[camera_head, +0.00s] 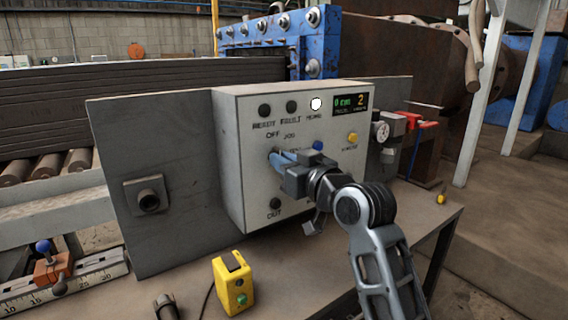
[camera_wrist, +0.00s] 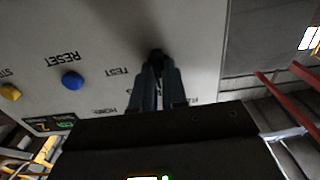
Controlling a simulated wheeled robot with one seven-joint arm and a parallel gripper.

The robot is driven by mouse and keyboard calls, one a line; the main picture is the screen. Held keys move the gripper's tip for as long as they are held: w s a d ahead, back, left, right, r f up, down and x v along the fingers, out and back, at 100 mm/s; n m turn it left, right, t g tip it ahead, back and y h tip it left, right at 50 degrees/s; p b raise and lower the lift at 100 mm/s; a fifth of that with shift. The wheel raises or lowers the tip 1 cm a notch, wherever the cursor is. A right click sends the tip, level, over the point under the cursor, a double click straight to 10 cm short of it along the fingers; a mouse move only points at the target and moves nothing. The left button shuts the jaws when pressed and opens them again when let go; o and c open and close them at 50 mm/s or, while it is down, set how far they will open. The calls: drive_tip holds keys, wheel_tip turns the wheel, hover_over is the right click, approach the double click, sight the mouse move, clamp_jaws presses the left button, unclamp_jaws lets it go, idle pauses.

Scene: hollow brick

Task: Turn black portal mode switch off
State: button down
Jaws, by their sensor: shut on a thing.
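The black portal mode switch (camera_wrist: 155,54) is a dark knob on the pale control box (camera_head: 235,150). Labels OFF, JOG and another partly covered one stand around it. In the head view the fingers hide most of it. My gripper (camera_head: 278,160) reaches the box face from the right, with its fingertips at the knob. The wrist view shows both fingers of my gripper (camera_wrist: 157,72) shut on the knob. Which label the knob points to cannot be told.
A blue button (camera_head: 318,146), a yellow button (camera_head: 352,138) and a black OUT button (camera_head: 275,203) sit close by. Above are a lit white lamp (camera_head: 316,103) and a small display (camera_head: 350,105). A yellow button box (camera_head: 233,284) stands on the table (camera_head: 320,270).

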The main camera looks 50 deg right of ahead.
drive_tip(key=shift+f, duration=0.1)
idle(0.3)
drive_tip(key=c, duration=1.2)
unclamp_jaws()
drive_tip(key=shift+o, duration=0.2)
drive_tip(key=shift+s, duration=0.1)
drive_tip(key=b+v, duration=0.1)
drive_tip(key=v, duration=0.6)
drive_tip(key=shift+s, duration=0.3)
drive_tip(key=shift+a, duration=0.15)
